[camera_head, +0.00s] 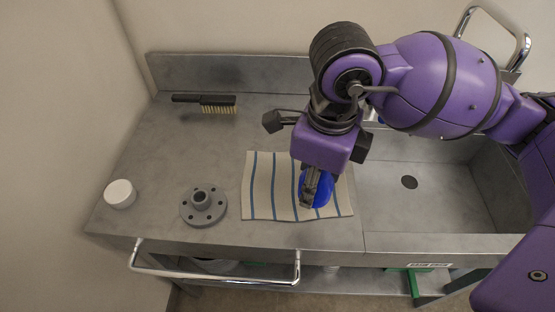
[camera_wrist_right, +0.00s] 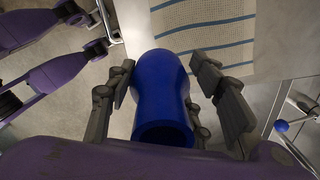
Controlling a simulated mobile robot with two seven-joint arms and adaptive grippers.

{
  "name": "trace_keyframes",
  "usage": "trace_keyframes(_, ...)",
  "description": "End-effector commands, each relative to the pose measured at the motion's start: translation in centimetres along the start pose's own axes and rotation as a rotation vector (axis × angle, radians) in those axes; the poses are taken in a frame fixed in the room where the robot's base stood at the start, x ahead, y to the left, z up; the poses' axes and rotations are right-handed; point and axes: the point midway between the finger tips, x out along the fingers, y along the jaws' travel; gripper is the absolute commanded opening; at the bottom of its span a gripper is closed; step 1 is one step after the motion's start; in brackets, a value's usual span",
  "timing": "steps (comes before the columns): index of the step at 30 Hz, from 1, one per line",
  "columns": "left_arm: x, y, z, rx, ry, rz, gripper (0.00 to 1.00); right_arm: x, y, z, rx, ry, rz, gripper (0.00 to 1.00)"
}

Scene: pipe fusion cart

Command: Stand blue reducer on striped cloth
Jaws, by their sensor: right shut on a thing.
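The blue reducer (camera_head: 317,188) is in my right gripper (camera_head: 309,190), over the right part of the striped cloth (camera_head: 262,190) in the head view. In the right wrist view the reducer (camera_wrist_right: 162,92) sits between the two fingers of my right gripper (camera_wrist_right: 165,90), with its open end toward the camera. The striped cloth (camera_wrist_right: 200,20) shows beyond it there. The gripper hides part of the reducer in the head view, and I cannot tell whether the reducer touches the cloth. My left gripper is not seen in the head view.
A grey flange (camera_head: 203,206) and a white cap (camera_head: 120,194) lie left of the cloth. A brush (camera_head: 205,102) lies at the back. A sink basin (camera_head: 430,200) is on the right. A chrome handle (camera_head: 215,277) runs along the front edge.

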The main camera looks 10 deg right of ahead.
Motion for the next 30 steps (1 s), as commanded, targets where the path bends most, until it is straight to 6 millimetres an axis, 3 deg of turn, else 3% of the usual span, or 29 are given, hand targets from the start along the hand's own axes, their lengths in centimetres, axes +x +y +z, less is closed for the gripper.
trace_keyframes(6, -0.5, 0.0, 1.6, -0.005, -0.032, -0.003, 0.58, 2.7, -4.4, 3.2, 0.006, 0.002, 0.003, 0.2)
trace_keyframes(12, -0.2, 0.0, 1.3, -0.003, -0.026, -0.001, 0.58, 6.5, -6.7, 4.7, 0.003, 0.004, 0.005, 0.2)
trace_keyframes(22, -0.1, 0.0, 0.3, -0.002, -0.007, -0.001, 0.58, 8.8, -8.2, 5.7, 0.002, 0.002, 0.002, 0.2)
trace_keyframes(27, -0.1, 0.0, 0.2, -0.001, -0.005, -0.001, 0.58, 11.4, -8.2, 5.7, 0.002, 0.004, 0.005, 0.2)
trace_keyframes(30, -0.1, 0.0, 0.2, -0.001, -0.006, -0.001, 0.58, 12.0, -8.3, 5.7, 0.001, 0.001, 0.001, 0.2)
